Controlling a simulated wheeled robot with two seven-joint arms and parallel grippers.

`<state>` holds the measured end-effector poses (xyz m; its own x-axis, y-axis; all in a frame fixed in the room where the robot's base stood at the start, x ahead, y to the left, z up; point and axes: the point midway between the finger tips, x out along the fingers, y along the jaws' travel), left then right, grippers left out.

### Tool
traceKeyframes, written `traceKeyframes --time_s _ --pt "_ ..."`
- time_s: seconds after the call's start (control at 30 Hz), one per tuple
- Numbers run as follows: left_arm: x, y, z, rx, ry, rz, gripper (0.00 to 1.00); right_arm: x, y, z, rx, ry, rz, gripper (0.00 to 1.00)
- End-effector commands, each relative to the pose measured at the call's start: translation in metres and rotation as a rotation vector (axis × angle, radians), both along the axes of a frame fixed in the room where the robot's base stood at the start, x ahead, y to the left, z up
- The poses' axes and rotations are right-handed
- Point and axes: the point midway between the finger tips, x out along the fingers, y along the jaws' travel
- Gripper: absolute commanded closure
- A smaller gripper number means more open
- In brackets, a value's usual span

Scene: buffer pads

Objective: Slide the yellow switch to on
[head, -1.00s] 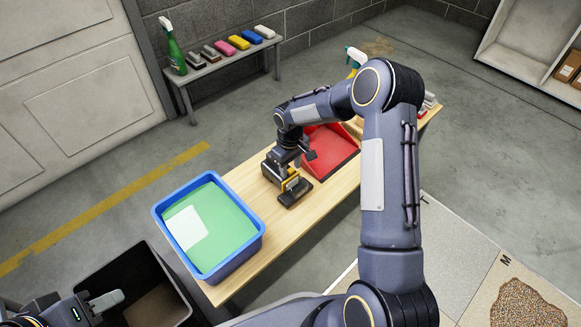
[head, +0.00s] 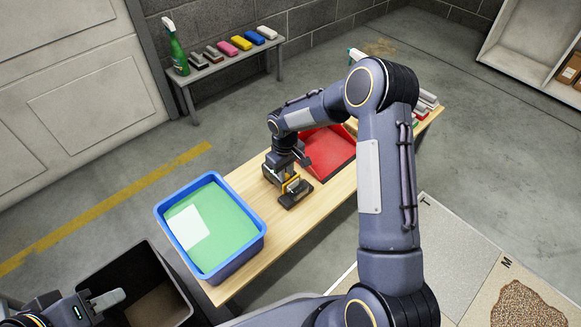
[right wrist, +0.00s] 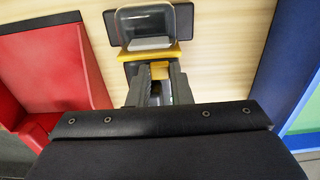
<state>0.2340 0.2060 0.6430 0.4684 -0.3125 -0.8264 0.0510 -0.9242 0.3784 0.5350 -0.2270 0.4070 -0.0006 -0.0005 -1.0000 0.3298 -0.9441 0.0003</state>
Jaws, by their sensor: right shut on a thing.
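A black hand tool (head: 297,196) with a yellow part lies on the wooden table, between the blue bin and the red tray. In the right wrist view its dark pad (right wrist: 190,22) and a clear grey piece are at the top, with a yellow plate below. The small yellow switch (right wrist: 160,70) shows between my fingertips. My right gripper (right wrist: 157,82) is shut on the yellow switch, pointing down at the tool; the fingers hide part of it. Whether the switch is on or off cannot be told. My left gripper (head: 106,300) is at the lower left, away from the table, its opening unclear.
The blue bin (head: 160,214) with green contents stands on the near table end. The red tray (head: 328,146) is just beyond the tool. A dark open bin (head: 126,270) stands on the floor. A back bench (head: 225,65) holds a spray bottle and several coloured blocks.

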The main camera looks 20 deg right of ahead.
Motion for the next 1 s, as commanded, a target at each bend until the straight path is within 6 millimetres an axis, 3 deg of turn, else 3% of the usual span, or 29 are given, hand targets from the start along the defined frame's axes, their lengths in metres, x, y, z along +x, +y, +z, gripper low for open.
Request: traceKeyframes --time_s 0.17,0.2,0.33,0.73,1.0 --pt "0.0 0.0 0.0 0.0 0.0 0.0 0.64 0.0 0.0 0.0 0.0 -0.001 0.0 1.0" --pt "0.0 0.0 0.0 0.0 0.0 0.0 0.64 0.001 -0.001 0.0 0.0 -0.001 0.0 0.76" --pt "0.0 0.0 0.0 0.0 0.0 0.0 0.64 0.001 -0.001 0.0 0.0 -0.001 0.0 0.59" --pt "0.0 0.0 0.003 0.0 0.0 0.0 0.64 0.001 -0.001 0.006 0.0 -0.001 -0.001 0.58" --pt "0.0 0.0 0.02 0.0 0.0 0.0 0.64 0.001 -0.001 0.047 -0.001 -0.003 -0.001 0.58"
